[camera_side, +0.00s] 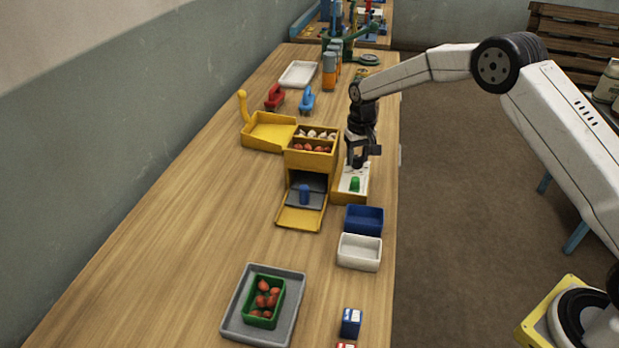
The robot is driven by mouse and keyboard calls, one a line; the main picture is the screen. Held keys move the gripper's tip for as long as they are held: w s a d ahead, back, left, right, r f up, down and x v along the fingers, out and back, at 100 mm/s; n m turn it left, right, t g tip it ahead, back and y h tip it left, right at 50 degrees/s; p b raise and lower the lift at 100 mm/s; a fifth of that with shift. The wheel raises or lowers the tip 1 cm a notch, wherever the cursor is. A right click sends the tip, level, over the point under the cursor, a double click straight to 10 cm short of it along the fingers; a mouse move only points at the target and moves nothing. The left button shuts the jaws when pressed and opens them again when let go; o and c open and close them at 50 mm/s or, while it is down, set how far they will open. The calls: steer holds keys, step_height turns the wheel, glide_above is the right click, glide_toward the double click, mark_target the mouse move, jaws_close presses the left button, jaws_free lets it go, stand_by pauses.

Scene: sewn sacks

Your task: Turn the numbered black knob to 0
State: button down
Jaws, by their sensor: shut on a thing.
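My gripper (357,163) points down at the far end of a small yellow box with a white top panel (346,184), right of the middle of the table. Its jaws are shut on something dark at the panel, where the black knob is. The knob is hidden by the dark fingers, and its numbers and pointer cannot be read.
A blue bin (364,219) and a white bin (359,252) sit nearer.

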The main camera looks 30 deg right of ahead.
steer(key=n, duration=0.5)
steer(key=shift+n, duration=0.3)
steer(key=n, duration=1.1)
steer(key=shift+s+n, duration=0.1)
steer(key=shift+n, duration=0.3)
steer(key=n, duration=0.5)
steer(key=shift+c, duration=1.3)
jaws_free()
